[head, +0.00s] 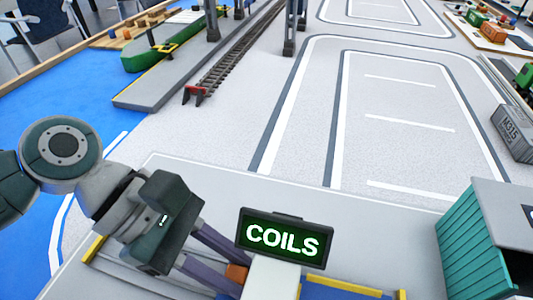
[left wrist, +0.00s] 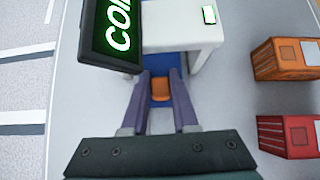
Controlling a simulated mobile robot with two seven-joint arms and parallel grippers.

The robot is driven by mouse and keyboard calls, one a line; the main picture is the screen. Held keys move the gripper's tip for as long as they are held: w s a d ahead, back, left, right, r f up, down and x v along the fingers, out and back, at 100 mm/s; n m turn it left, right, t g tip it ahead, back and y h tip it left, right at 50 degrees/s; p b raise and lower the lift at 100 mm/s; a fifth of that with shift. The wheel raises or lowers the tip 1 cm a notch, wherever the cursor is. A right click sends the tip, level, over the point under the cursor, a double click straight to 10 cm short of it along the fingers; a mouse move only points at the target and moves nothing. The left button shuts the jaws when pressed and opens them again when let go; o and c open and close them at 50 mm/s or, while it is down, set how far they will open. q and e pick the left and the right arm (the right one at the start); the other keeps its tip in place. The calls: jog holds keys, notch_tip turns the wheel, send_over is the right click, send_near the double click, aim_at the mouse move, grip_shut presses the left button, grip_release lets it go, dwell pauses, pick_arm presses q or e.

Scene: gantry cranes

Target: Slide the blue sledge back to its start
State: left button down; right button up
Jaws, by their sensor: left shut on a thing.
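My left gripper (head: 232,270) reaches down at the bottom of the head view. Its two purple fingers are shut on a small orange block (head: 237,273), also between the fingertips (left wrist: 160,104) in the left wrist view. A blue surface (left wrist: 160,122), apparently the blue sledge, lies under and around the orange block (left wrist: 160,88); the gripper hides much of it. A white gantry-like frame (left wrist: 182,32) stands over the blue strip just beyond the fingers, and its top (head: 270,280) shows in the head view. My right gripper is not in view.
A dark sign reading COILS (head: 284,238) stands close beside the fingers. A teal container (head: 478,250) stands at the right. Orange (left wrist: 285,60) and red (left wrist: 288,135) containers stand right of the gripper in the left wrist view.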

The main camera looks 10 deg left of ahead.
aim_at(118, 244)
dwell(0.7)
pick_arm(q)
jog(key=a+p, duration=0.1)
jog(key=a, duration=0.6)
jog(key=shift+w, duration=0.1)
jog(key=a+b, duration=0.1)
jog(key=a, duration=0.9)
jog(key=shift+w+a+b, duration=0.2)
jog(key=shift+b, duration=0.2)
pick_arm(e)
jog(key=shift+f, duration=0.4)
pick_arm(q)
jog(key=shift+a, duration=0.4)
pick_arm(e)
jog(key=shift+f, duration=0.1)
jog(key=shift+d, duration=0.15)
pick_arm(q)
jog(key=c, duration=0.9)
grip_release()
jog(key=shift+a, duration=0.2)
jog(key=shift+o, duration=1.1)
jog(key=shift+d, duration=0.1)
